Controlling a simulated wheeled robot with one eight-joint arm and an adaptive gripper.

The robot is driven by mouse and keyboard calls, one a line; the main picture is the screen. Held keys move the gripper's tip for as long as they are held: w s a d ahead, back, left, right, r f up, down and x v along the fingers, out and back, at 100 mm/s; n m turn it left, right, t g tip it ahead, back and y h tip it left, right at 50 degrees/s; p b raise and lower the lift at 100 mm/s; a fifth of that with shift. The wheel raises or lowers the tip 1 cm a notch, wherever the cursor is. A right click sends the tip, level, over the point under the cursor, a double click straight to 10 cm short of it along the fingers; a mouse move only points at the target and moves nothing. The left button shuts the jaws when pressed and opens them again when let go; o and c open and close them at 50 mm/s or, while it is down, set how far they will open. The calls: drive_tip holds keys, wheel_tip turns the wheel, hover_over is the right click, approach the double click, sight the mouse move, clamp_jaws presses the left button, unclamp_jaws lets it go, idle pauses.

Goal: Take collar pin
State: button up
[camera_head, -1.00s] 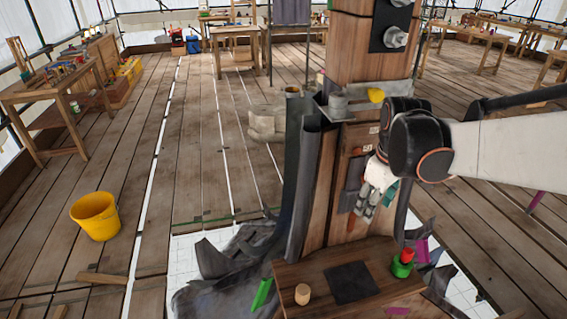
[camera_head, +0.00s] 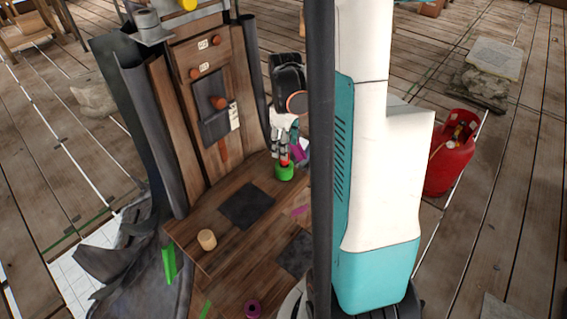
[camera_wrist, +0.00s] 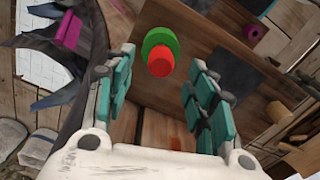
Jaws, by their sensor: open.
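A red pin (camera_head: 285,158) with a round green collar (camera_head: 284,173) stands on the wooden bench (camera_head: 215,270), near its back right edge. I take this to be the collar pin; no label on it shows. In the wrist view the red part (camera_wrist: 160,65) and the green disc (camera_wrist: 157,38) show ahead, between the fingertips. My gripper (camera_head: 284,146) is open and pointing down, right at the pin's red top. The wrist view shows its teal-padded fingers (camera_wrist: 162,58) spread on both sides, with gaps to the pin. I cannot tell how deep the pin sits between them.
A wooden panel (camera_head: 184,110) with round pegs rises behind the bench. A pale wooden cylinder (camera_head: 207,240), a dark square (camera_head: 247,205) and a magenta ring (camera_head: 252,309) are on the bench. A red gas bottle (camera_head: 452,155) stands on the floor at right.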

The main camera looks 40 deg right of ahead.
sight(284, 164)
wheel_tip(284, 164, down, 6)
drive_tip(key=b, duration=0.3)
drive_tip(key=shift+f, duration=0.25)
drive_tip(key=c, duration=1.2)
